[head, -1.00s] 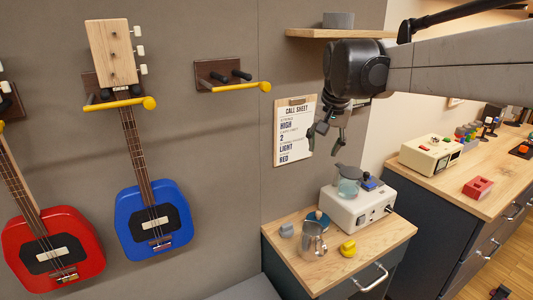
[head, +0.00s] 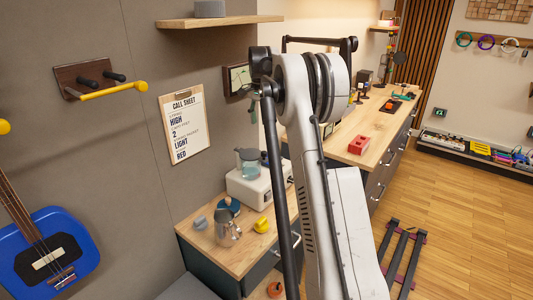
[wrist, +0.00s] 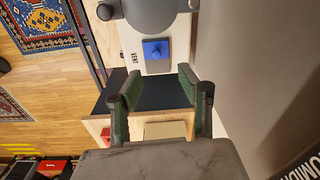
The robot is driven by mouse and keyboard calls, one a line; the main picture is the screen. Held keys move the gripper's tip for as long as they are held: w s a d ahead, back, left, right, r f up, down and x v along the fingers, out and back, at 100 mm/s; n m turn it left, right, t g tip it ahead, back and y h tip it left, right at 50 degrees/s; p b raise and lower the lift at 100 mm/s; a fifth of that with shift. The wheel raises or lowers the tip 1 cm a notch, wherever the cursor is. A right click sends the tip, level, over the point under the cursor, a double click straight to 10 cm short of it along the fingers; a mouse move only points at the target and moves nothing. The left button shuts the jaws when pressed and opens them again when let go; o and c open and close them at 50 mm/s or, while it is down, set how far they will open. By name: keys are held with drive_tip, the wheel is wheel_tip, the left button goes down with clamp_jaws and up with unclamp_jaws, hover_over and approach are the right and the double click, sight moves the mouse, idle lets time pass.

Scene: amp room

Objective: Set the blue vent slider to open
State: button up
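The blue vent slider (wrist: 156,50) is a small blue block with a raised knob. The appliance also shows in the head view (head: 243,190) on a small wooden cabinet; there my arm crosses in front and I cannot make out the slider. My gripper (wrist: 157,88) is open and empty, its two green fingers apart. In the wrist view the slider appears beyond the fingertips, with no visible contact. The gripper is partly hidden in the head view (head: 253,108).
A teal-tinted jug (head: 248,160) stands on the appliance. A metal pot (head: 227,228), a yellow object (head: 262,225) and a grey one (head: 200,222) stand on the cabinet top (head: 240,262). A shelf (head: 220,20) juts from the wall above.

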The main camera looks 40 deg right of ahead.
drive_tip(key=shift+m, duration=0.5)
drive_tip(key=d+f, duration=0.1)
drive_tip(key=f, duration=0.4)
drive_tip(key=d+f+p, duration=0.1)
drive_tip(key=f, duration=0.5)
drive_tip(key=d+f, duration=0.1)
drive_tip(key=f, duration=0.4)
drive_tip(key=shift+w+d+f, duration=0.1)
drive_tip(key=shift+d+f, duration=0.2)
drive_tip(key=shift+d, duration=0.05)
clamp_jaws()
